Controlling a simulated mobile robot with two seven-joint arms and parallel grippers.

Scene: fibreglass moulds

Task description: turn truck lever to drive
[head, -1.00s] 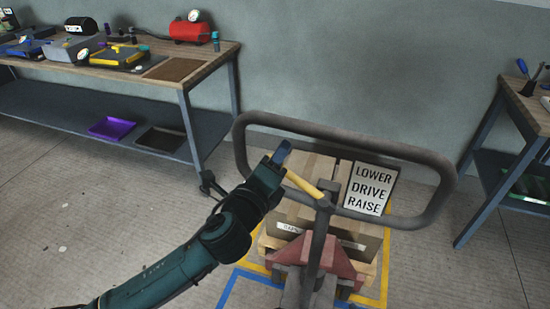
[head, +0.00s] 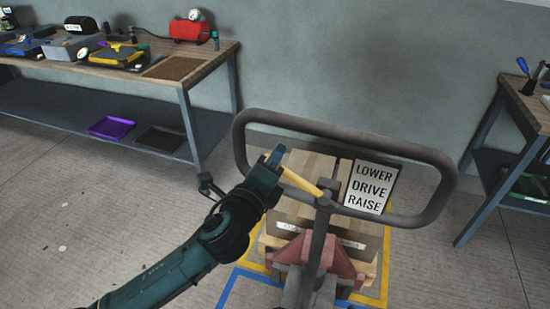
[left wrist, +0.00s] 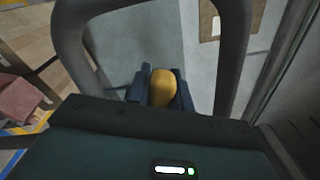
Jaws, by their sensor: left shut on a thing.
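The pallet truck's handle loop (head: 424,157) stands in front of me. A yellow lever (head: 301,184) runs up and left from the pivot at the handle's middle. My left gripper (head: 276,158) is shut on the lever's outer end, inside the loop. In the left wrist view the lever's rounded yellow end (left wrist: 162,88) sits between the two dark fingers. A white sign (head: 370,187) reading LOWER, DRIVE, RAISE is at the loop's right. The lever points up-left, away from the sign. My right gripper is not in view.
Cardboard boxes (head: 308,165) stand on the truck behind the handle, above a red truck body (head: 338,262). A workbench (head: 189,73) with tools is at the back left; another bench (head: 528,108) is at right. Bare floor lies left of the truck.

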